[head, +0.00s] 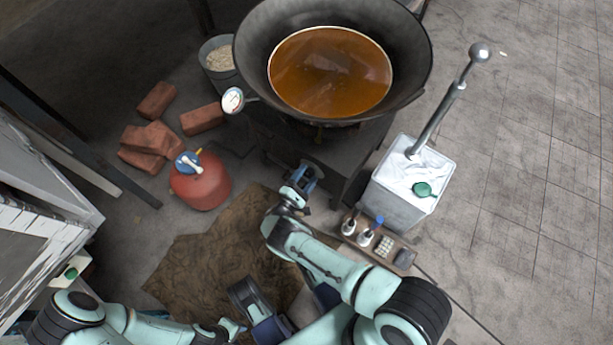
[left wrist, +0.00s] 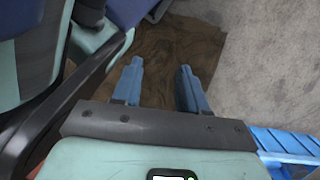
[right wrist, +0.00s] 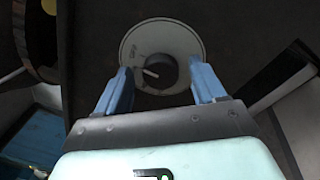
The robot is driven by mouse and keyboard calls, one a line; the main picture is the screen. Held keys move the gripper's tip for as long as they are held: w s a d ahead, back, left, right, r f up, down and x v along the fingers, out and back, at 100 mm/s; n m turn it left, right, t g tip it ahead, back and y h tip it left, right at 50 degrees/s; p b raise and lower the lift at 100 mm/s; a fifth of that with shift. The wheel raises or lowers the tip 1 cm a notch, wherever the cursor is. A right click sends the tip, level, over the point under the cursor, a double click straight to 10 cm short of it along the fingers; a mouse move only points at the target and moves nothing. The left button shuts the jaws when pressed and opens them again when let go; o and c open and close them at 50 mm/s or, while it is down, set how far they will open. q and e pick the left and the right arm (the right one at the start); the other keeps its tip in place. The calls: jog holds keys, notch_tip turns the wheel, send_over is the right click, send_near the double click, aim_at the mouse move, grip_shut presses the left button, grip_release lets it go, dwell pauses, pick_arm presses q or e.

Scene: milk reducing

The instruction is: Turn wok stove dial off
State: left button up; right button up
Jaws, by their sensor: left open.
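The wok stove (head: 345,152) is a dark stand under a large wok (head: 415,60) of brown liquid. Its dial (right wrist: 158,72) shows in the right wrist view as a dark knob with a pale pointer on a round light plate. My right gripper (right wrist: 161,72) is open, with its blue fingertips on either side of the dial; contact cannot be told. In the head view my right gripper (head: 303,178) is at the stove's front, and the dial is not distinguishable there. My left gripper (left wrist: 160,75) is open and empty, low over the brown mat (head: 205,250).
A red gas tank (head: 203,188) and several bricks (head: 150,140) lie left of the stove. A white container (head: 400,195) with a metal rod stands to the right, beside a small tray (head: 407,259) of bottles. Tiled floor at right is free.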

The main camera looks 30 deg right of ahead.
jog(key=v, duration=1.3)
jog(key=shift+a+p, duration=0.15)
jog(key=shift+p, duration=0.2)
jog(key=shift+s+r, duration=0.1)
